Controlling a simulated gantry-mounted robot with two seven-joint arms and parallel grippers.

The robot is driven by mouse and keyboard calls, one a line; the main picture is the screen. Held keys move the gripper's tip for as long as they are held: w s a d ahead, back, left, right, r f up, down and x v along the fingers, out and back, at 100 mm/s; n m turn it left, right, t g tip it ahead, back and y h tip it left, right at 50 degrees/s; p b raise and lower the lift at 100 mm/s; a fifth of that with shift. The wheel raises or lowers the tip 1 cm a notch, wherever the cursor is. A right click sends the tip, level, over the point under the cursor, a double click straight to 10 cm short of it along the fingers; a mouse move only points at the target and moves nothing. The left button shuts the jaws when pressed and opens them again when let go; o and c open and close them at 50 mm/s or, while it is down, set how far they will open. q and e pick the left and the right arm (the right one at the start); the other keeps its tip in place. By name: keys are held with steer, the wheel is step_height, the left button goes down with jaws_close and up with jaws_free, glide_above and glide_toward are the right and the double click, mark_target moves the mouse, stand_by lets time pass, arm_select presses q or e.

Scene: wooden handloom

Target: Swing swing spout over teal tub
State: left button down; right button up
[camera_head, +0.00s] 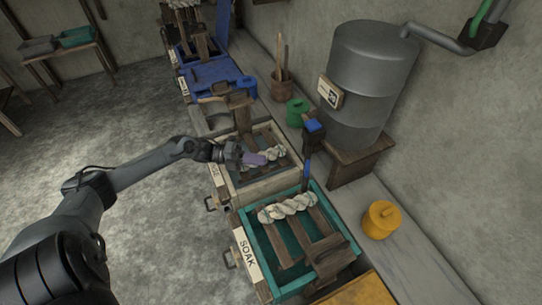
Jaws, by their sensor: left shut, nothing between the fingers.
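The teal tub (349,237), with a "SOAK" label on its left side, stands in the lower middle. Wooden slats and a twisted pale hank (287,208) lie in it. What looks like the swing spout (313,131), dark with blue parts, is in front of the grey tank; a dark piece reaches down to near the teal tub's far edge. My left gripper (250,158) is shut and empty. It is over the pale tub behind the teal one, left of the spout and apart from it. My right gripper is not in view.
The grey tank (371,80) stands on a wooden stand by the wall. A yellow lidded pot (381,219) is right of the teal tub, and a green pot (297,112) is farther back. The pale tub (236,182) holds another hank. A blue tub (212,75) is beyond it.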

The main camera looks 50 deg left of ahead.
arm_select(q)
glide_toward(307, 165)
steer(key=x, duration=0.5)
steer(key=shift+w+d+f+p, duration=0.4)
steer(key=shift+d+f, duration=0.15)
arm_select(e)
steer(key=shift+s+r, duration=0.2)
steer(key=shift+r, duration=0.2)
